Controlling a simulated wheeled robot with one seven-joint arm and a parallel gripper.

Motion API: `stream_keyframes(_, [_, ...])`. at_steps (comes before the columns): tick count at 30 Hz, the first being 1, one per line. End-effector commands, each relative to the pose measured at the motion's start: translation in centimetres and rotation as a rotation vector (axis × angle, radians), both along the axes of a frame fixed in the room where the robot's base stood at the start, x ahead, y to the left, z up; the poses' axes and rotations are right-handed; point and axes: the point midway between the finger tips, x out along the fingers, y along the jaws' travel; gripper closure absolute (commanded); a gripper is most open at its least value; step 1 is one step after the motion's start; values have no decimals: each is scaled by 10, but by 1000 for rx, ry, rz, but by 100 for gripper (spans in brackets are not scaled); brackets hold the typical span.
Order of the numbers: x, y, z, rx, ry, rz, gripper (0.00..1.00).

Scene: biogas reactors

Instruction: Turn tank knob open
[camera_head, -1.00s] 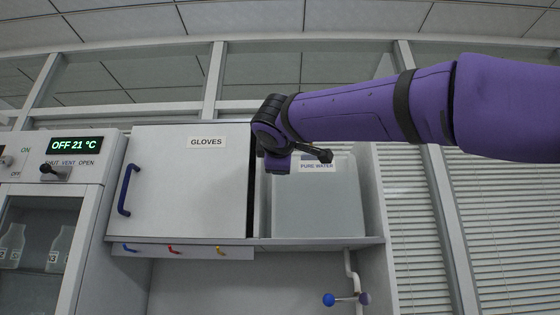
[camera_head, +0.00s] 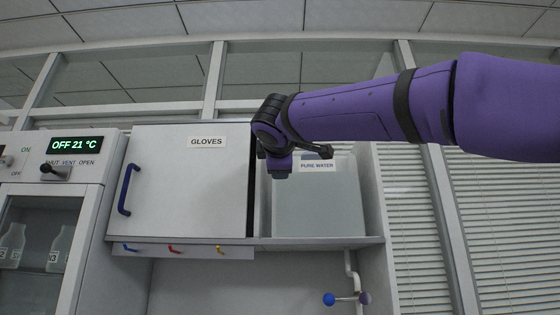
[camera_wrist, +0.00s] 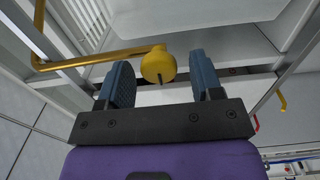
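The pure water tank (camera_head: 317,210) is a pale box with a PURE WATER label, on a shelf right of the gloves cabinet in the head view. A yellow round knob (camera_wrist: 157,68) on a yellow bent pipe (camera_wrist: 95,58) shows in the wrist view. My gripper (camera_wrist: 160,62) is open, with its two blue-grey fingers on either side of the knob in the picture. A gap shows on both sides, and I cannot tell how deep the knob sits between them. In the head view my wrist hangs in front of the tank's upper left; the knob is not visible there.
The gloves cabinet (camera_head: 185,190) with a blue handle (camera_head: 127,190) is left of the tank. Small colored hooks (camera_head: 174,249) line its underside. A tap with a blue ball (camera_head: 328,299) is below the shelf. A control panel (camera_head: 75,145) reads OFF 21 °C.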

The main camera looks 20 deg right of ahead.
Motion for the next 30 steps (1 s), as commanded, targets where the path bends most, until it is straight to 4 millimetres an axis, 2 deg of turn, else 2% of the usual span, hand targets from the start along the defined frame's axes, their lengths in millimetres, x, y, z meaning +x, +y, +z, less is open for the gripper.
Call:
stream_keyframes(8, [-7,3,1,1,-1,1,40])
stream_keyframes(21, [-77,31,1,-1,-3,0,40])
stream_keyframes(25, [-92,38,1,-1,-2,0,40])
stream_keyframes(30, [-101,42,0,0,-1,0,40])
